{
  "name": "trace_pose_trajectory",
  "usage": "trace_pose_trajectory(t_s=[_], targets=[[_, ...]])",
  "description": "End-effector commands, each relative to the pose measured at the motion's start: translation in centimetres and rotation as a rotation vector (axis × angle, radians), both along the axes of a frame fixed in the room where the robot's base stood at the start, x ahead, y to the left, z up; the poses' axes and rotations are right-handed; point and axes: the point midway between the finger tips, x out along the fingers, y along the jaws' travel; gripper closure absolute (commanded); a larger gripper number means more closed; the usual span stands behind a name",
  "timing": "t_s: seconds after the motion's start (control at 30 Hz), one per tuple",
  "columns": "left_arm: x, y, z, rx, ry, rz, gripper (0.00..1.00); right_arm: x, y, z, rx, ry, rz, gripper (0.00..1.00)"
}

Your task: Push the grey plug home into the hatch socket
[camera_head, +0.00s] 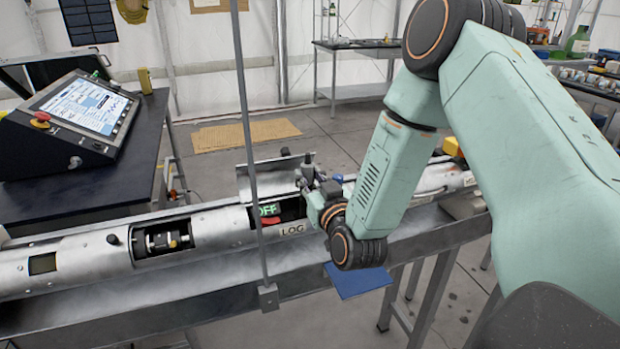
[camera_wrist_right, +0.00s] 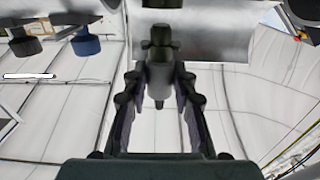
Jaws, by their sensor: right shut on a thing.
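My right gripper (camera_head: 318,192) is at the open hatch of the long silver tube (camera_head: 215,228). In the right wrist view the fingers of my right gripper (camera_wrist_right: 158,78) are shut on a dark grey plug (camera_wrist_right: 160,62), close to the silver metal. The hatch lid (camera_head: 268,178) stands raised behind an opening with a green "OFF" display (camera_head: 268,210), beside the "LOG" lettering. I cannot make out the socket or how deep the plug sits; the gripper and arm cover that part. My left gripper is not in view.
A second opening (camera_head: 165,238) shows parts inside the tube. A thin upright post (camera_head: 248,130) stands before the tube. A console (camera_head: 85,112) sits on the left table. In the wrist view a blue knob (camera_wrist_right: 86,43) and a dark knob (camera_wrist_right: 25,45) are at upper left.

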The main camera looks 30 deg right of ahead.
Motion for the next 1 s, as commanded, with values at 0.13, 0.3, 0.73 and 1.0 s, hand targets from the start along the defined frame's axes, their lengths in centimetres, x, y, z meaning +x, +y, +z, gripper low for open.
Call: trace_pose_trajectory(t_s=[0.13, 0.3, 0.73, 1.0], targets=[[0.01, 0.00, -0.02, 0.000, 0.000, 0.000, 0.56, 0.02, 0.00, 0.01, 0.000, -0.001, 0.000, 1.00], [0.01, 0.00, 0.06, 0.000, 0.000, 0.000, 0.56, 0.08, -0.02, 0.03, 0.000, -0.001, 0.000, 1.00], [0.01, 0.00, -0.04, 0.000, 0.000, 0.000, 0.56, 0.15, -0.03, -0.16, 0.000, -0.001, 0.000, 1.00], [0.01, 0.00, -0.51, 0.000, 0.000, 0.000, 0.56, 0.15, -0.03, -0.75, 0.000, -0.001, 0.000, 1.00]])
